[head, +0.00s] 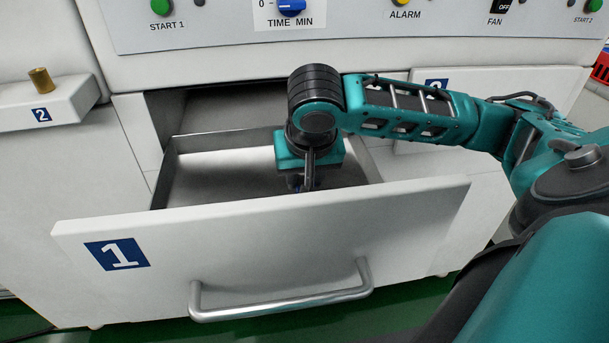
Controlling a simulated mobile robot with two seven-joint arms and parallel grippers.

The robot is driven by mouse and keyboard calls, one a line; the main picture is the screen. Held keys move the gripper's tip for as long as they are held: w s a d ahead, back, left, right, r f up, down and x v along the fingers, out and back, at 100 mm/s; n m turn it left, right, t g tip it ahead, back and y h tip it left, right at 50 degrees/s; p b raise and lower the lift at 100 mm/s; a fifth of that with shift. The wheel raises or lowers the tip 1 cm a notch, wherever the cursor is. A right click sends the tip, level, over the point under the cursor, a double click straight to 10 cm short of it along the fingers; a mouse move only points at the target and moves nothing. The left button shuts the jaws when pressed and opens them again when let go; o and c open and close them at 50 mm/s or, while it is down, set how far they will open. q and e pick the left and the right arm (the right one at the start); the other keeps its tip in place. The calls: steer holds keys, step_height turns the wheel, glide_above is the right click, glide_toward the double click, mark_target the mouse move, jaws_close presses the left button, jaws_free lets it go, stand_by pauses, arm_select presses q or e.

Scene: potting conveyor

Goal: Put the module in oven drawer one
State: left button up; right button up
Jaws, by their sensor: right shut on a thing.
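Oven drawer one (425,210), white with a blue "1" label, is pulled open. Its metal tray inside shows a bare floor on the left. My right arm reaches in from the right, and my right gripper (308,178) points down into the drawer, behind its front panel. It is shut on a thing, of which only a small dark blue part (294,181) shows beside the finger. The gripper and the drawer front hide the rest, so I cannot tell whether it touches the drawer floor. My left gripper is not in view.
The drawer's metal handle (280,307) sticks out in front. Above is the oven panel with a green START 1 button (161,6) and a blue timer knob (291,7). A second drawer (500,85) at right is closed. A brass piece (40,80) stands on a "2" ledge at left.

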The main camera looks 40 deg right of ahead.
steer(key=shift+f, duration=0.15)
steer(key=o, duration=1.1)
steer(key=shift+c, duration=0.2)
steer(key=p+v, duration=0.3)
steer(key=v, duration=0.4)
steer(key=shift+r, duration=0.45)
steer(key=shift+a, duration=0.1)
